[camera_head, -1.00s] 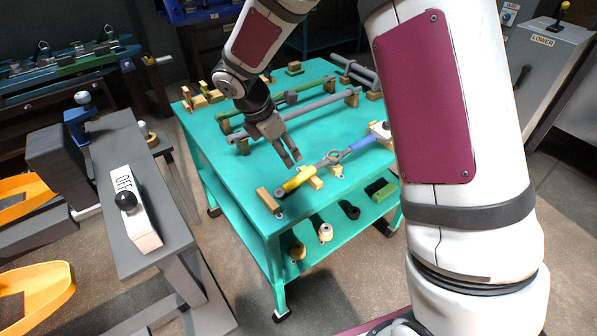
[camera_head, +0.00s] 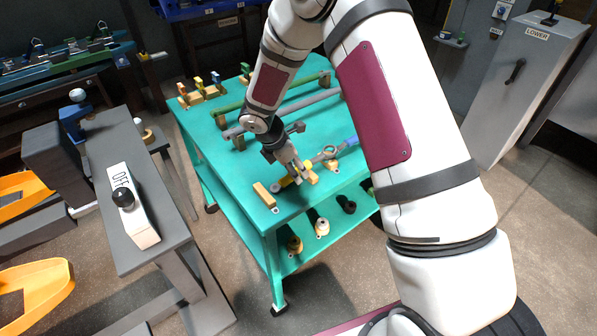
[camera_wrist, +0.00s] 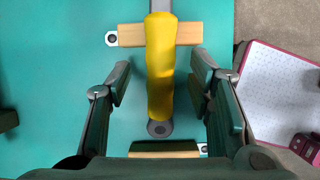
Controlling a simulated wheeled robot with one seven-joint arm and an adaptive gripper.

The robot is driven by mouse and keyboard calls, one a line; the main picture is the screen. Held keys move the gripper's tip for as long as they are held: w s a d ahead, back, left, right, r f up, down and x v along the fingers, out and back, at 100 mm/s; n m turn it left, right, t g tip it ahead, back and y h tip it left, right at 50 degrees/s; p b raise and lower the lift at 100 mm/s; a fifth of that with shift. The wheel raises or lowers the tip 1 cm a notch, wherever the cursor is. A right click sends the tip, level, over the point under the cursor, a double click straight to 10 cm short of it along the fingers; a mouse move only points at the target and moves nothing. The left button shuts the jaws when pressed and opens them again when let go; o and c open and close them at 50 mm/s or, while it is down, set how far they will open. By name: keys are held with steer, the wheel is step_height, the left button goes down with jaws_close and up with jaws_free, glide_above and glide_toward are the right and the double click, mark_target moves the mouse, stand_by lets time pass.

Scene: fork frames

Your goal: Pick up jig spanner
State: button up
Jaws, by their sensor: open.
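The jig spanner has a yellow handle (camera_head: 284,183) and lies across wooden support blocks on the teal table (camera_head: 200,125). A grey ring and a blue length lie in line beyond it; I cannot tell if all are one piece. In the wrist view the yellow handle (camera_wrist: 160,65) runs lengthwise between my fingers, with a grey holed end below it. My gripper (camera_head: 304,182) is open, with one finger on each side of the handle and a gap on both sides. In the head view it hides part of the spanner. It also shows in the wrist view (camera_wrist: 160,80).
A wooden block (camera_wrist: 188,33) lies crosswise under the handle. Another wooden block (camera_head: 265,195) stands near the table's front corner. Green and grey bars (camera_head: 238,131) lie behind on supports. A lower shelf holds rollers (camera_head: 321,224). A grey bench with an OFF switch (camera_head: 135,205) stands left.

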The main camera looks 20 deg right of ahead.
steer(key=shift+x, duration=0.8)
steer(key=shift+c, duration=0.6)
jaws_close()
steer(key=shift+r, duration=0.15)
